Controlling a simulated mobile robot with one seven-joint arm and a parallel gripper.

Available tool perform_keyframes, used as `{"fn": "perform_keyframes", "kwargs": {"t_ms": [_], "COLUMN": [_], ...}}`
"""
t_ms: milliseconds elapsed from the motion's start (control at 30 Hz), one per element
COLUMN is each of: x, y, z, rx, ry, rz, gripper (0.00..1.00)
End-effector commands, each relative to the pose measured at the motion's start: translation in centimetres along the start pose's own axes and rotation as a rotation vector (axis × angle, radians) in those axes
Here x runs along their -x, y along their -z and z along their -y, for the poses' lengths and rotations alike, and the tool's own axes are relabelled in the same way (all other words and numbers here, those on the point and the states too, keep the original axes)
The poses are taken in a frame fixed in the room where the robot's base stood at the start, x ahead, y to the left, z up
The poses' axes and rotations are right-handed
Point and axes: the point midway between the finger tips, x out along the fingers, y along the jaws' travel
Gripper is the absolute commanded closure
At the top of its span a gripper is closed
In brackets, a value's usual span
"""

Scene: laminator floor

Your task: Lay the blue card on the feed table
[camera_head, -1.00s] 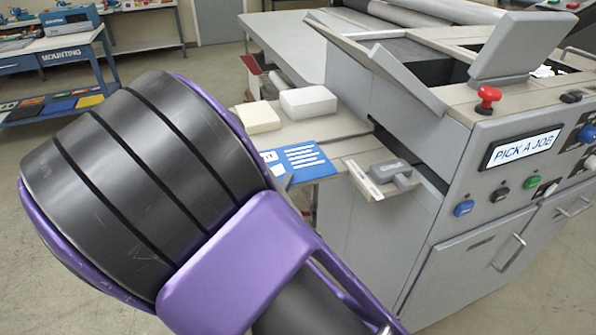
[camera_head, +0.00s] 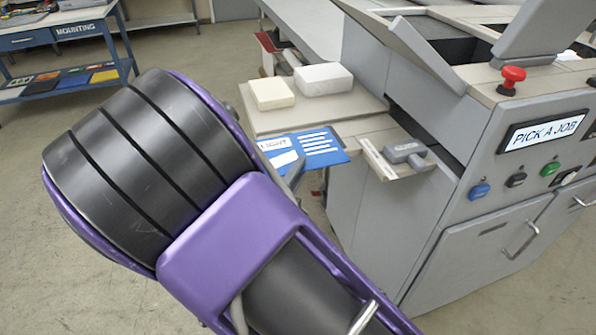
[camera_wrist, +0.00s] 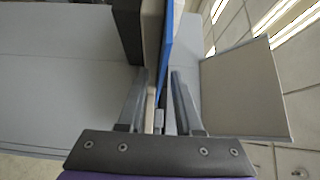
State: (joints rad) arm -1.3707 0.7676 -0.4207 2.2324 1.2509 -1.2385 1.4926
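The blue card (camera_head: 323,147), with white labels and printed lines, shows in the head view in front of a pale work surface (camera_head: 352,129) at the machine's left end. My gripper (camera_head: 290,176) is at the card's near left edge, partly hidden by my arm. In the wrist view the blue card (camera_wrist: 168,50) appears edge-on as a blue strip running between the fingers of my gripper (camera_wrist: 160,95). The gap is narrow, and the fingers appear shut on the card. A pale slab edge lies right beside the strip; whether they touch is unclear.
A cream block (camera_head: 272,94) and a white block (camera_head: 323,79) rest behind the card. A grey-handled tool (camera_head: 405,152) lies on a ledge to its right. The machine's control panel (camera_head: 545,132) reads PICK A JOB. A blue workbench (camera_head: 60,37) stands at the far left.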

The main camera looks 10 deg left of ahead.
Motion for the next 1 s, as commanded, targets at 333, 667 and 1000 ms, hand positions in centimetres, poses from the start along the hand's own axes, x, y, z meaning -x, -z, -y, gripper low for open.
{"fn": "perform_keyframes", "kwargs": {"t_ms": [333, 667, 1000], "x": [1.8, 8.9, 12.0], "y": [-0.1, -0.1, 0.0], "z": [0.2, 0.2, 0.3], "rx": [-0.001, 0.0, 0.0], "ry": [-0.002, -0.002, 0.0], "rz": [0.003, 0.003, 0.0], "gripper": [0.66, 0.66, 0.66]}}
